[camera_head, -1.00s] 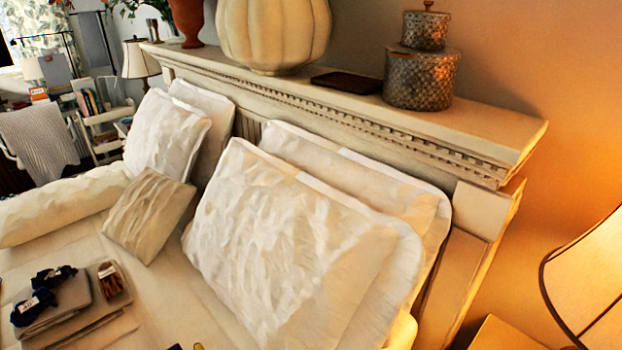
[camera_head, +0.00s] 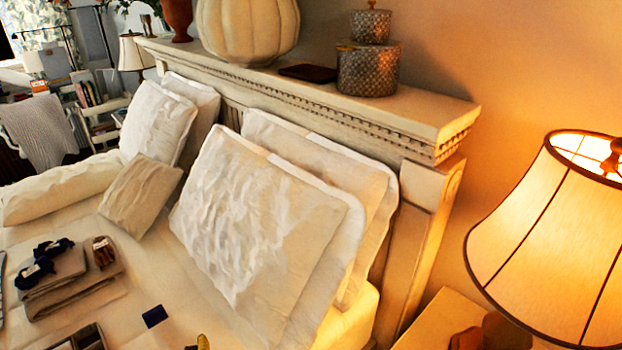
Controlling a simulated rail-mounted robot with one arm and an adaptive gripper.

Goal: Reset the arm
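My gripper is not in view, and I see no clear part of my arm in the head camera view. The bed (camera_head: 110,255) fills the lower left, with a cream cover. Folded grey-brown laundry (camera_head: 72,287) lies on it at the far left. Dark blue bundled items (camera_head: 36,265) and a small brown item (camera_head: 103,252) rest on top of this laundry. A small dark blue square (camera_head: 154,316) lies on the cover near the bottom edge.
White pillows (camera_head: 255,225) lean against the wooden headboard (camera_head: 300,97). A pumpkin-shaped vase (camera_head: 248,30) and patterned boxes (camera_head: 368,68) stand on its ledge. A lit lamp (camera_head: 550,235) is at the right, by a bedside table (camera_head: 435,318). A dark tray (camera_head: 85,338) is partly cut off at the bottom.

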